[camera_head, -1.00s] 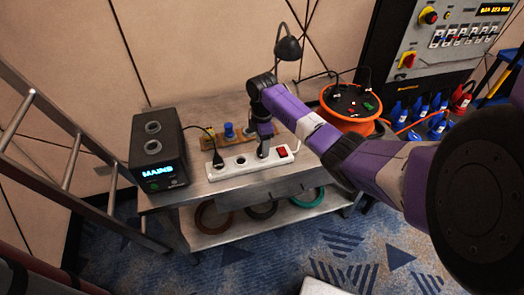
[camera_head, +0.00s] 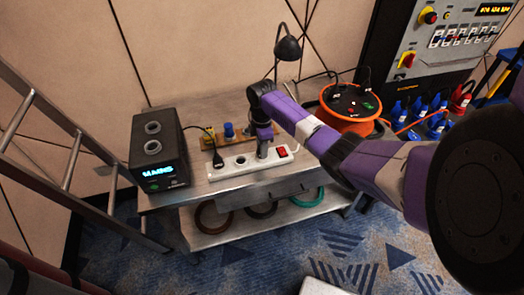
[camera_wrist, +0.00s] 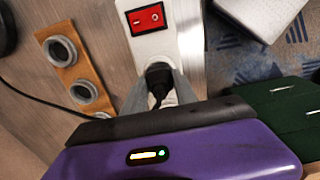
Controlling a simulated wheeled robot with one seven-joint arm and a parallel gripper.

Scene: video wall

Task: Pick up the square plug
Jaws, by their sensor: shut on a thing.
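A black plug (camera_wrist: 158,80) with a squarish body sits between the two grey fingers of my gripper (camera_wrist: 160,90) in the wrist view. My gripper is shut on it, at the white power strip (camera_wrist: 153,45), near the red switch (camera_wrist: 145,18). Whether its pins are in a socket is hidden. In the head view my gripper (camera_head: 263,153) points down at the power strip (camera_head: 225,171) on the bench. Another black plug with a cord (camera_head: 218,160) stands at the left part of the strip.
A wooden board (camera_head: 238,141) with round fittings lies behind the strip. A black MAINS box (camera_head: 158,150) stands at left, an orange cable reel (camera_head: 350,108) at right. A desk lamp (camera_head: 288,47) rises behind. The bench front has bare room.

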